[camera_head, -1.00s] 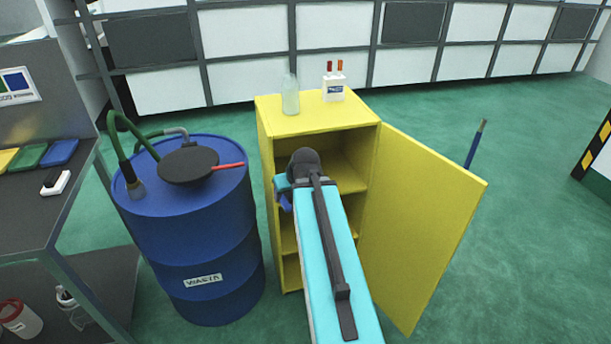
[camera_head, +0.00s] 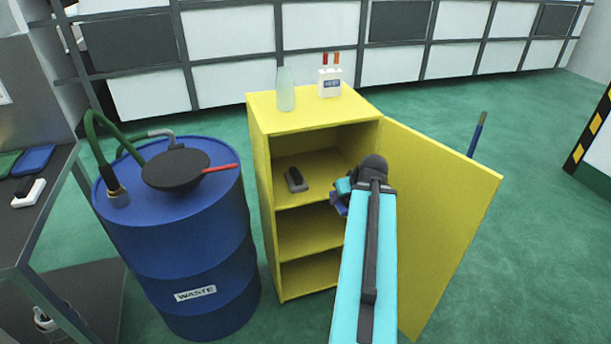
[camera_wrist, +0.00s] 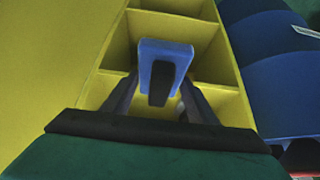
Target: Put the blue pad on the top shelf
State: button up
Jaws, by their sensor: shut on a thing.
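The blue pad (camera_wrist: 178,52), a block with a dark handle, is between the fingers of my gripper (camera_wrist: 158,95) in the wrist view. In the head view my gripper (camera_head: 341,196) is at the right side of the yellow cabinet's opening, near the open door, and the pad shows as a small blue patch (camera_head: 338,207) partly hidden by the wrist. The top shelf (camera_head: 322,188) is the cabinet's highest inside board. A grey block with a dark handle (camera_head: 296,180) lies on its left part. The pad appears clear of the shelf, though its exact depth is unclear.
The open yellow door (camera_head: 440,215) is close on the right of my arm. A bottle (camera_head: 286,90) and a white holder (camera_head: 330,84) stand on the cabinet roof. A blue waste drum (camera_head: 180,255) stands left. A white block (camera_head: 28,193) lies on the bench.

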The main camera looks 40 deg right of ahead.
jog(key=shift+w, duration=0.25)
jog(key=shift+w+d, duration=0.1)
jog(key=shift+w, duration=0.4)
jog(key=w+d, duration=0.2)
jog(key=w, duration=0.3)
jog(key=w+d+p, duration=0.1)
jog(key=w+d, duration=0.1)
jog(key=w, duration=0.3)
jog(key=w+d+p, duration=0.1)
jog(key=w+d, duration=0.1)
jog(key=w, duration=0.3)
jog(key=shift+w+d, duration=0.15)
jog(key=shift+d, duration=0.05)
jog(key=shift+f+p, duration=0.45)
jog(key=shift+f, duration=1.3)
jog(key=shift+f, duration=0.15)
jog(key=o, duration=1)
